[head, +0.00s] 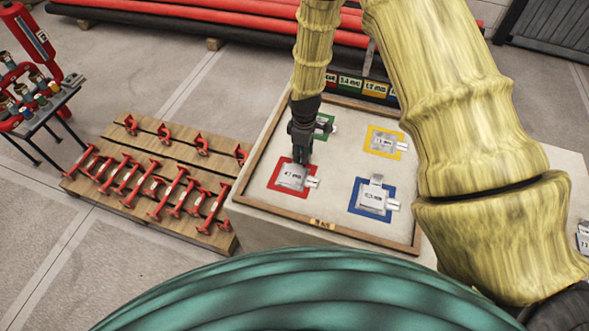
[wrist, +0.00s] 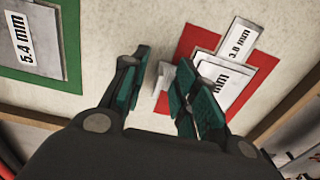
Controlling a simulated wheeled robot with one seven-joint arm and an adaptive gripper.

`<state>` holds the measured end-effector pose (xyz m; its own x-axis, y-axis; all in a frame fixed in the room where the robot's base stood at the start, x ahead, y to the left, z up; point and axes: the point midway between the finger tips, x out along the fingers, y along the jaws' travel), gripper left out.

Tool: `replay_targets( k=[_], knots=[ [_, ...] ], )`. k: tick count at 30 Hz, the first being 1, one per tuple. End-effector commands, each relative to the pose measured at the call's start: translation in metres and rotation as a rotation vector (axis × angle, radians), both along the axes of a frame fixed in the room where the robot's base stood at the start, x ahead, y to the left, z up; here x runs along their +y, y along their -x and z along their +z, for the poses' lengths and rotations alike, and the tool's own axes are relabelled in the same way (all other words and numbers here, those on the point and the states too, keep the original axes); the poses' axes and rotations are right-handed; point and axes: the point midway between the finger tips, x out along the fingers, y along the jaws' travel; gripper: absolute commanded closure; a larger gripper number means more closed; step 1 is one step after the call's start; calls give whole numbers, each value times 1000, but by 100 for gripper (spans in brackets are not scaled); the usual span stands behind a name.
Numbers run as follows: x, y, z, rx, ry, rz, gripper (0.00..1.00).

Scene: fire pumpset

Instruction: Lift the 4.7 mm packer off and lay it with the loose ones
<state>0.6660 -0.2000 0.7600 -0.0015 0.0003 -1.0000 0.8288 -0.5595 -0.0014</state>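The packer on the red square (head: 277,187) is a flat grey plate (head: 292,174) whose label looks like 4.7 mm in the head view. In the wrist view that plate (wrist: 207,101) lies on another with a tab (wrist: 237,44) marked 3.8 mm; a finger hides part of its label. A pale upright tab (wrist: 162,80) stands at its near edge. My gripper (wrist: 165,77) is open, with one finger on each side of this tab; contact cannot be told. In the head view my gripper (head: 301,158) points down over the red square.
Packers also lie on the green (head: 324,122), yellow (head: 386,142) and blue (head: 373,198) squares of the wood-rimmed tray (head: 330,228). Grey labelled plates (head: 583,238) show at the right edge. A pallet with red jacks (head: 172,187) stands left. Bare tray surface separates the squares.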

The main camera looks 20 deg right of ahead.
Motion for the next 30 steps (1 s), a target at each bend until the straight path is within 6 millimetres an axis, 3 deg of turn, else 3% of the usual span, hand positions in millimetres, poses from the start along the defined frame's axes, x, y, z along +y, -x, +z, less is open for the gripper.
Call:
replay_targets(
  k=[9, 15, 30],
  knots=[
    [0, -1, -3, -1, 0, 0, 71],
    [0, 0, -3, -1, 0, 0, 100],
    [0, -1, 1, -1, 0, -1, 100]
  ],
)
